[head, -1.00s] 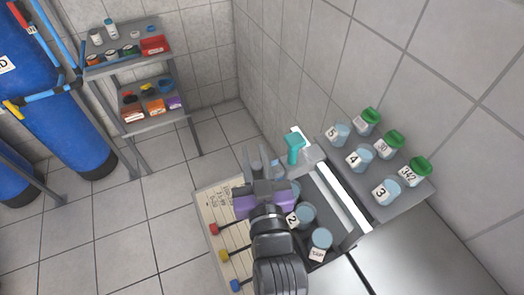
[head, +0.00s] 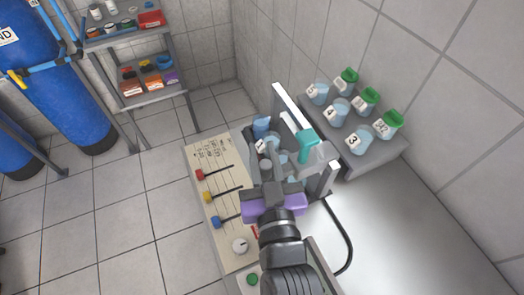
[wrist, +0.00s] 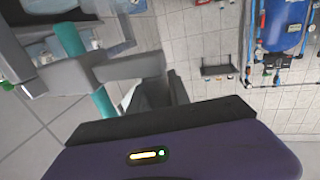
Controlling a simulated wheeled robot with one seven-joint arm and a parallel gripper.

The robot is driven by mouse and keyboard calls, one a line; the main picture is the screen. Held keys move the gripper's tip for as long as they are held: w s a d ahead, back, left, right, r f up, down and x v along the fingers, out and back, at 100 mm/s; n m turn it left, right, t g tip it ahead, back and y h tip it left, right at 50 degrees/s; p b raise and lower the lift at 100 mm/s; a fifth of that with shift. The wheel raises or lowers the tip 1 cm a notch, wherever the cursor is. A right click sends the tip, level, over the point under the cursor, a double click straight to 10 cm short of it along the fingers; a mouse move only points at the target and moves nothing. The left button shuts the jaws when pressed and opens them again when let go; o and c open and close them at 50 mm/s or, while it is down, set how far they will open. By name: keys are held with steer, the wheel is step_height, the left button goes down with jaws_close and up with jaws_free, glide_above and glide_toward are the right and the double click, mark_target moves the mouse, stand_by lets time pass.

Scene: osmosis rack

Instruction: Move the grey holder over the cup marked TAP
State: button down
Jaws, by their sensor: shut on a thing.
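The grey holder (head: 318,160) carries a teal upright part (head: 304,142) and stands at the near end of the white rail. My gripper (head: 268,168) is shut on the holder's grey arm, which also shows in the wrist view (wrist: 130,68). Blue-topped cups (head: 262,124) stand in a row left of the rail, one with a label (head: 268,142). Another cup (head: 281,157) shows partly between gripper and holder. No TAP label is readable; my gripper and the holder cover that end, so exact alignment cannot be told.
The white rail (head: 288,100) runs beside the cups. A right-hand shelf (head: 350,150) bears several numbered cups and green-lidded jars. A panel with coloured knobs (head: 212,160) lies left of my gripper. A black cable (head: 345,235) curves at the lower right.

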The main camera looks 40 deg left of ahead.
mark_target(267, 174)
steer(key=shift+d, duration=0.1)
steer(key=c, duration=1.2)
jaws_free()
steer(key=b+v, duration=0.2)
steer(key=v, duration=0.4)
steer(key=shift+s+d+f, duration=0.15)
steer(key=shift+s, duration=0.05)
steer(key=shift+s+d, duration=0.4)
steer(key=shift+d, duration=0.2)
steer(key=shift+r, duration=0.2)
